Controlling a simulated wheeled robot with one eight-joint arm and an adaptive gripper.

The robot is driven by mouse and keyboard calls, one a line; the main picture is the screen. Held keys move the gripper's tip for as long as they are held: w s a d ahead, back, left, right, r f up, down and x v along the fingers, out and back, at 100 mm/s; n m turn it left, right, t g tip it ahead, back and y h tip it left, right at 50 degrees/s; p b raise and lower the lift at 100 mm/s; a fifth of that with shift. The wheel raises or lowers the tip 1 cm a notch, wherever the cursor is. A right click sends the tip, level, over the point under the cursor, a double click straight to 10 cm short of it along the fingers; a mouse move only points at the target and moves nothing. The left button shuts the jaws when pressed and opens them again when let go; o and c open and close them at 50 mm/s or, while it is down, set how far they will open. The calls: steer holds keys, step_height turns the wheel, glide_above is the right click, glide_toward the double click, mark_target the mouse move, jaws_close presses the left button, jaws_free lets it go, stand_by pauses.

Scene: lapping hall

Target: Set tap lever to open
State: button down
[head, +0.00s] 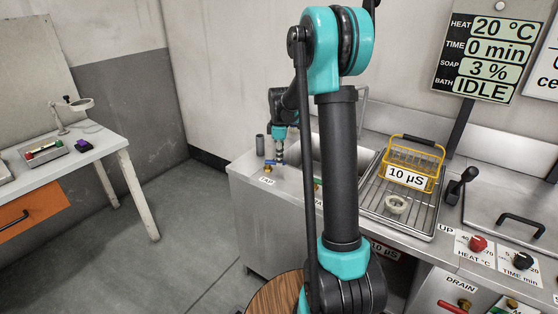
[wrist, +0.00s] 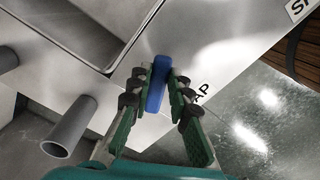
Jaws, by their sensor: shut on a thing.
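The tap lever (wrist: 156,88) is a blue bar in the middle of the wrist view, between the fingers of my gripper (wrist: 158,75). My gripper is shut on it, with one finger on each long side. In the head view my gripper (head: 279,161) points down at the left end of the steel counter. A bit of blue lever and a brass-coloured tap body (head: 268,168) show just left of it. The label beside the tap, partly covered in the wrist view, ends in "AP" (wrist: 203,93). The fingers hide part of the lever.
A sink basin (head: 312,160) lies right of the tap. A grey upright tube (head: 260,145) stands close behind it and also shows in the wrist view (wrist: 68,130). A yellow basket (head: 411,165) sits on a rack farther right. The floor left of the counter is clear.

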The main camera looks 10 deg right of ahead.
steer(key=w+n, duration=0.1)
steer(key=n, duration=0.2)
steer(key=shift+w+d+n, duration=0.1)
steer(key=shift+w+n, duration=0.25)
steer(key=shift+n, duration=0.05)
steer(key=w+n, duration=0.1)
steer(key=n, duration=0.1)
steer(key=shift+w+n, duration=0.1)
steer(key=shift+n, duration=0.3)
steer(key=n, duration=0.1)
steer(key=w+n, duration=0.1)
steer(key=n, duration=0.1)
steer(key=shift+w+a, duration=0.15)
steer(key=shift+a, duration=0.2)
steer(key=shift+w+a+n, duration=0.2)
steer(key=shift+w+n, duration=0.05)
steer(key=shift+n, duration=0.5)
steer(key=shift+w+a+n, duration=0.15)
steer(key=shift+w+n, duration=0.05)
steer(key=shift+n, duration=0.55)
steer(key=c, duration=1.4)
jaws_free()
step_height(320, 180, up, 12)
